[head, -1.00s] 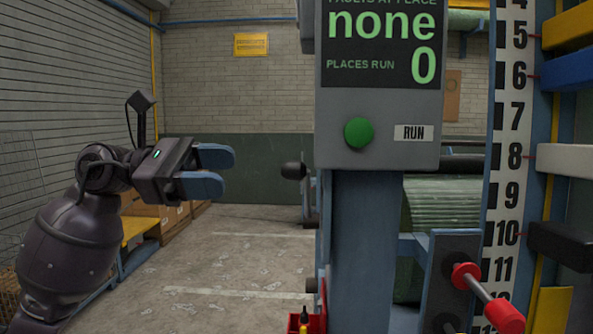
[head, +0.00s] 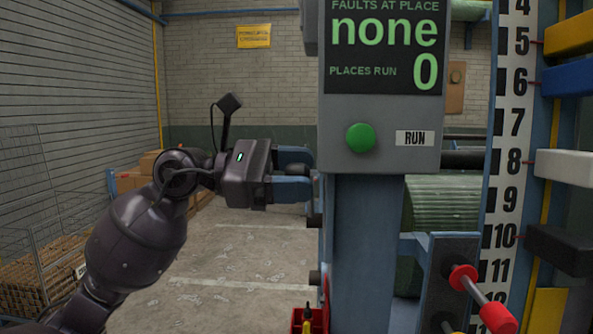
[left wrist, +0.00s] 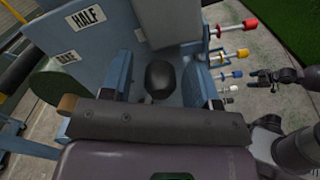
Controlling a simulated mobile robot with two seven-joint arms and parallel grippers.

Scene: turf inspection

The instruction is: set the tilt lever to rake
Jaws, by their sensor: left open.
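The tilt lever's black knob (left wrist: 160,75) shows in the left wrist view, between the two blue fingers of my left gripper (head: 303,172). The fingers are open and stand apart on either side of it; I cannot tell whether they touch it. A blue-grey plate beside the knob carries a HALF label (left wrist: 88,18) and a RAKE label (left wrist: 66,57). The lever's exact setting is unclear. A dark gripper-like part (left wrist: 280,78), perhaps my right, is too small to judge.
A grey console (head: 380,158) with a green button (head: 360,138) and RUN label stands on the blue post (head: 363,255). A wire cage (head: 45,270) stands at left.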

